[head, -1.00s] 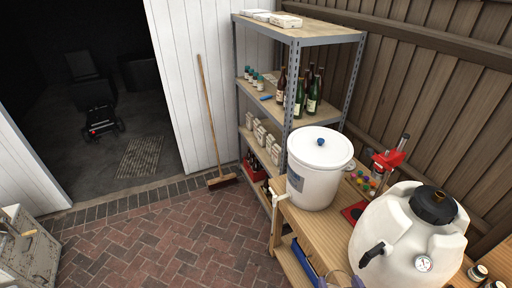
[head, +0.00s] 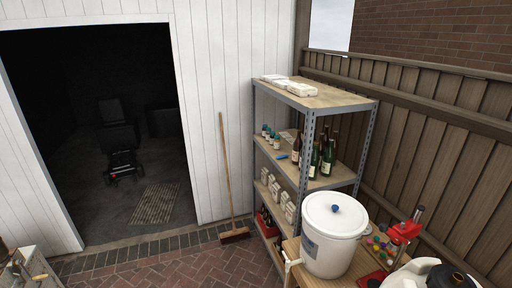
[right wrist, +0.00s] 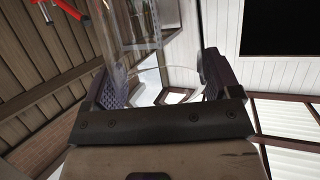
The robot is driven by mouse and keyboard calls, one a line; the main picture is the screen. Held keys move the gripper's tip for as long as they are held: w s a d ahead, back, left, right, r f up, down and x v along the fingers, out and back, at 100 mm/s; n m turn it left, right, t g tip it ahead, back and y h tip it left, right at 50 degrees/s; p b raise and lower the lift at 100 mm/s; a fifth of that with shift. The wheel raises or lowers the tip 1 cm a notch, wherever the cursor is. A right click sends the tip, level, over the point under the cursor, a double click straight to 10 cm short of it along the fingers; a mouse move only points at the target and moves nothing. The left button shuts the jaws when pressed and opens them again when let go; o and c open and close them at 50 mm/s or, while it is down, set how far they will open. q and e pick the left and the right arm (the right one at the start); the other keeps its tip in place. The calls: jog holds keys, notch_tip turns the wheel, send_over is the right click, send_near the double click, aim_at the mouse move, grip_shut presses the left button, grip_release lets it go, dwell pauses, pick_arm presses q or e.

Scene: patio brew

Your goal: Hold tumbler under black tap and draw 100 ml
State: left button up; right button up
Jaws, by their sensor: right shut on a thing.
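The clear tumbler (right wrist: 152,68) is in my right gripper (right wrist: 163,86) in the right wrist view, with a finger pad on each side. Its see-through wall makes any contents hard to tell. The white keg (head: 403,277) with a black cap (head: 449,277) is cut off by the bottom right of the head view. Its black tap (head: 373,283) shows only as a dark bit at the bottom edge. The tumbler's place relative to the tap cannot be told. My left gripper is not in view.
A white lidded bucket (head: 331,245) with a white tap (head: 291,263) stands beside the keg on the wooden bench. A red bottle capper (head: 405,232) is behind. A metal shelf (head: 309,150) with bottles stands at the back. A broom (head: 226,175) leans on the wall.

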dwell(0.3)
jog(key=s+d+f+m+h, duration=0.1)
jog(key=s+d+f, duration=0.15)
jog(key=f, duration=1.15)
jog(key=s+d+f+m+h, duration=0.1)
jog(key=s+f, duration=0.3)
jog(key=f, duration=1)
jog(key=w+d+f+n+y, duration=0.1)
jog(key=w+d+f, duration=0.25)
jog(key=f, duration=0.55)
jog(key=w+d+n+y, duration=0.1)
jog(key=w+d, duration=0.4)
jog(key=d, duration=0.2)
jog(key=shift+w+d, duration=0.35)
